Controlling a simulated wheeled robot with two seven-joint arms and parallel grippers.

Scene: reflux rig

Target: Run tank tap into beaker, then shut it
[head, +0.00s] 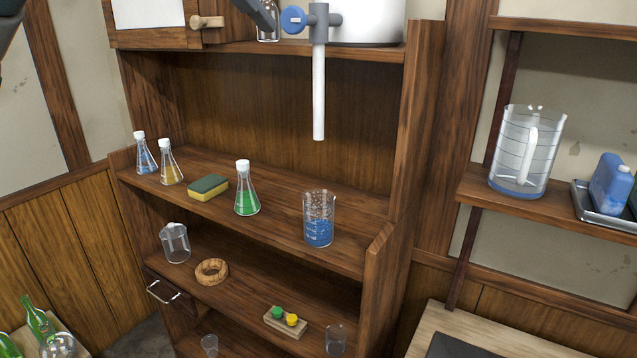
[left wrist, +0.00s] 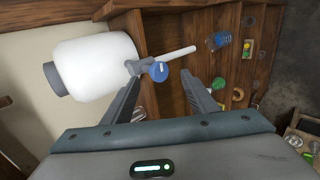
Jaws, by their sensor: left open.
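The white tank (head: 368,22) stands on the upper shelf; the left wrist view shows it lying sideways in the picture (left wrist: 95,62). Its tap has a grey body, a blue round knob (head: 292,19) with a pale mark, and a long white spout (head: 318,92). No stream shows below the spout. A beaker (head: 319,218) stands upright on the shelf below the spout, with blue liquid in its lower half. In the left wrist view my left gripper (left wrist: 162,83) is open, with the knob (left wrist: 160,72) between and just beyond its fingertips. My right gripper is not seen.
Several stoppered flasks, including a green one (head: 246,192), and a sponge (head: 208,187) share the beaker's shelf. A clear jug (head: 174,243) and cork ring (head: 211,271) sit lower. A large pitcher (head: 527,152) is on the right shelf. A cabinet door (head: 152,22) is left of the tap.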

